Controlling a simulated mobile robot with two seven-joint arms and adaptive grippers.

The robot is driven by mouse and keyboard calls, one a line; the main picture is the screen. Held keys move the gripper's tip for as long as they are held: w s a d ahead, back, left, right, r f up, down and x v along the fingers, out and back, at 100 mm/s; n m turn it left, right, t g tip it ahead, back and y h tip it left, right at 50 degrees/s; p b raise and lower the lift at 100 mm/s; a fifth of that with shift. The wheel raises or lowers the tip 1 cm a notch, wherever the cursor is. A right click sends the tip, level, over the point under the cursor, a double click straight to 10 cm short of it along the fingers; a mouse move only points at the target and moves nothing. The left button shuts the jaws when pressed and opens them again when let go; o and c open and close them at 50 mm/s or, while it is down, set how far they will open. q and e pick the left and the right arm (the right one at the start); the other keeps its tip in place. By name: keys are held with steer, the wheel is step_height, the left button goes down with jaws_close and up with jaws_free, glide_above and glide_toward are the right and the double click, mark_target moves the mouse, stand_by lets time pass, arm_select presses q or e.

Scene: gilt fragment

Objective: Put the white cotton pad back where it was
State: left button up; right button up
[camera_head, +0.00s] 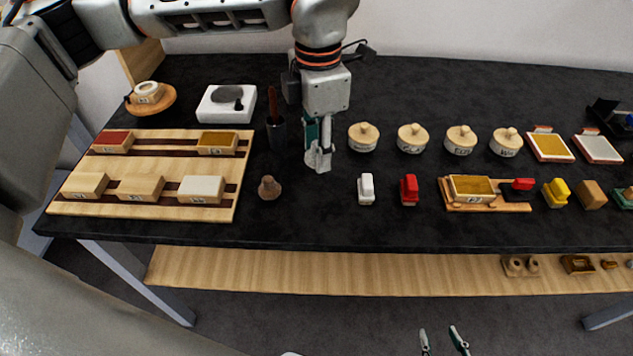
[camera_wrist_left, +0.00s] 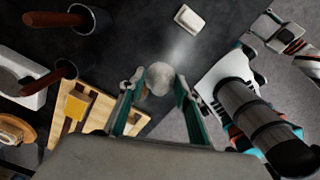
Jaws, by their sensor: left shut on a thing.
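The white cotton pad (camera_head: 310,158) is a small pale round piece at my left gripper's fingertips, above the dark table. My left gripper (camera_head: 318,160) points down and is shut on it. In the left wrist view the pad (camera_wrist_left: 160,78) sits between the two teal-edged fingers. The fingers partly hide it in the head view. My right gripper (camera_head: 443,342) is low at the bottom edge of the head view, away from the table, with its two fingertips apart and nothing seen between them.
Left of my left gripper are a dark cup with a brown-handled tool (camera_head: 276,130), a brown knob-shaped piece (camera_head: 269,188) and a wooden tray (camera_head: 145,210) with small boxes. To the right stand a lidded pot (camera_head: 363,137), a white block (camera_head: 366,190) and a red block (camera_head: 409,190).

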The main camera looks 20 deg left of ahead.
mark_target(317, 194)
arm_select(q)
step_height(317, 194, down, 10)
steer(key=shift+r, duration=0.15)
stand_by(0.3)
steer(key=o, duration=1)
step_height(317, 194, up, 12)
steer(key=shift+r, duration=0.1)
steer(key=shift+s, duration=0.1)
stand_by(0.4)
